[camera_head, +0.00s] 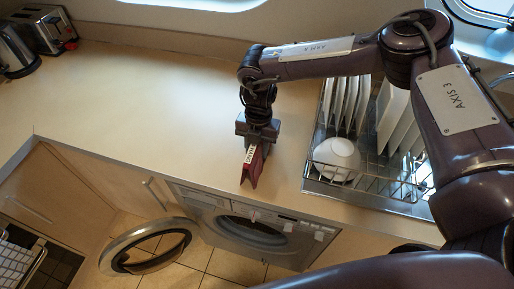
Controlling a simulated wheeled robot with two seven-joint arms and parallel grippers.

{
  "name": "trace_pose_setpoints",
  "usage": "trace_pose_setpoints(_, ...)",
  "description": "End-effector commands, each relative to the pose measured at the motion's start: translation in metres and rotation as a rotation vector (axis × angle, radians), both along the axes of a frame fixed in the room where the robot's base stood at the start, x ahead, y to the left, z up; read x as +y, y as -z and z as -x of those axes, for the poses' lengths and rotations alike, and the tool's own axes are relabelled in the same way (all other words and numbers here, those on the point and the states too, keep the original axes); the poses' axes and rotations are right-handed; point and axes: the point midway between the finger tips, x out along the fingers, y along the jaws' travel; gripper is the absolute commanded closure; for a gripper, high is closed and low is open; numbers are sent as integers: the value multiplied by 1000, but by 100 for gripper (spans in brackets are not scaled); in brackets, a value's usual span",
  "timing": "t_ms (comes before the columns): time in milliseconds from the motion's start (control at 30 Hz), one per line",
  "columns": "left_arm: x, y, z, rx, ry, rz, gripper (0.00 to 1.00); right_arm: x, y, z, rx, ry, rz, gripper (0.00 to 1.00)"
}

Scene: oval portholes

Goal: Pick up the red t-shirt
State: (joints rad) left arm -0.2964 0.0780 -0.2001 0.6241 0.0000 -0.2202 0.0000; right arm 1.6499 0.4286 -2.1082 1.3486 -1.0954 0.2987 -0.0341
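No red t-shirt can be clearly made out in the head view. My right gripper (250,184) hangs pointing down over the front part of the counter, above the washing machine. Its lower end is dark red with a small notch at the tip. I cannot tell whether this is only its fingers or whether cloth is between them. The washing machine (222,209) is under the counter, with its round door (149,246) swung open to the left. The inside of its drum is mostly hidden from this angle. My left gripper is not in view.
The counter (150,95) is clear to the left of my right gripper. A wire dish rack (372,200) with upright plates and a white bowl (337,158) stands close to its right. A toaster (42,30) and kettle (14,50) stand far left. A cabinet door at lower left stands open.

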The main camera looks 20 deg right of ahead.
Motion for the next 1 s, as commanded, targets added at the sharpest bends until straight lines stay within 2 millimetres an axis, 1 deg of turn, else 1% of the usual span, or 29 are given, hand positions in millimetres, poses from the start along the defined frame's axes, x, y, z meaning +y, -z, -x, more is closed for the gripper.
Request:
trace_pose_setpoints(33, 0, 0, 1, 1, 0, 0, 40, 0, 0, 0, -1, 0, 1, 82)
trace_pose_setpoints(100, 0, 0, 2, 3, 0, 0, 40, 0, 0, 0, -1, 1, 1, 91)
trace_pose_setpoints(133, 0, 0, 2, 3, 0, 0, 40, 0, 0, 0, -1, 1, 1, 92)
trace_pose_setpoints(167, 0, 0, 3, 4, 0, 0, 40, 0, 0, 0, -1, 1, 1, 96)
trace_pose_setpoints(400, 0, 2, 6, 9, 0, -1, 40, 0, -2, -1, -1, 1, 0, 96)
trace_pose_setpoints(567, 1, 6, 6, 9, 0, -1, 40, 0, -13, -1, -3, 1, -1, 96)
trace_pose_setpoints(667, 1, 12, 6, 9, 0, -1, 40, 0, -28, -2, -6, 0, -1, 96)
trace_pose_setpoints(767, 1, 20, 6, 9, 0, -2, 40, 0, -50, -2, -7, 1, -3, 96)
trace_pose_setpoints(967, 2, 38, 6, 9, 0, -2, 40, 0, -109, -2, -8, 2, -3, 96)
trace_pose_setpoints(1000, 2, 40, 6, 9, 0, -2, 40, 0, -121, -2, -9, 1, -1, 96)
